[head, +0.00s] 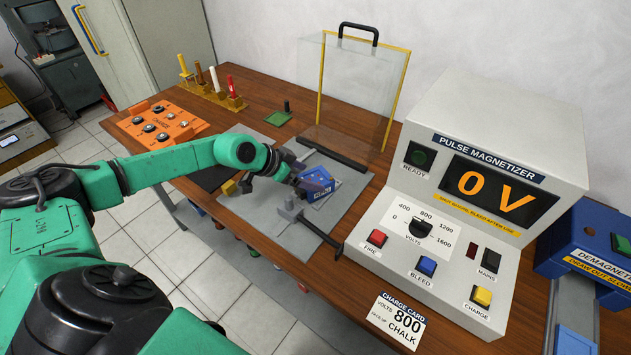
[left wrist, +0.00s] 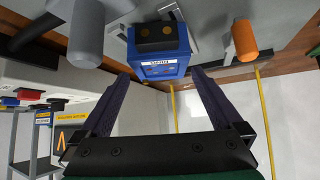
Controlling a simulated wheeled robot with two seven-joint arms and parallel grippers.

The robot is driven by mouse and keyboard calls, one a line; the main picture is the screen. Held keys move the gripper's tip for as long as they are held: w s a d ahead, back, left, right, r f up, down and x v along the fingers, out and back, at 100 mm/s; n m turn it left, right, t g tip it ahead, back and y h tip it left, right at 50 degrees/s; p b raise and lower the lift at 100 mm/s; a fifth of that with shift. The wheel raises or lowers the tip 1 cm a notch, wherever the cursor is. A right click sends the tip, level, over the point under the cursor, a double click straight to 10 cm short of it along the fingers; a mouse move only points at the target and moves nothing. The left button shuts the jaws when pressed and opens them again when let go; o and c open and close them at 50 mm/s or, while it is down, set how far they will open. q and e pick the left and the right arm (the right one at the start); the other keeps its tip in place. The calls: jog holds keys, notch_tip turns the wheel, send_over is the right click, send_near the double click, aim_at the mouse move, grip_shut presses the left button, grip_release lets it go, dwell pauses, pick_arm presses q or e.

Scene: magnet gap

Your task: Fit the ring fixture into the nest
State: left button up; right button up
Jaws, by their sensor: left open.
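A blue block (head: 318,184) with a white label sits on the grey plate (head: 262,212), close to the tips of my left gripper (head: 297,181). In the left wrist view the blue block (left wrist: 160,48) lies just beyond and between the two spread fingers of the left gripper (left wrist: 160,76). The fingers are open, with nothing visibly held. I cannot tell for sure whether this block is the ring fixture or part of the nest. The gripper partly hides the block's near side in the head view. My right gripper is not in view.
A grey clamp post (head: 290,205) stands close beside the block. Behind is a clear shield with a yellow frame (head: 321,75). The pulse magnetizer (head: 465,200) stands at right, reading 0 V. An orange tray (head: 162,125) and a rack of coloured handles (head: 212,95) stand at back left.

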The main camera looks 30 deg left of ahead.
aim_at(316, 178)
pick_arm(q)
jog(key=x, duration=0.4)
jog(key=shift+f, duration=0.25)
jog(key=c, duration=0.9)
jog(key=shift+r, duration=0.15)
grip_shut()
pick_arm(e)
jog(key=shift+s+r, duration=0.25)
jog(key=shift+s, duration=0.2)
pick_arm(q)
jog(key=shift+r, duration=0.1)
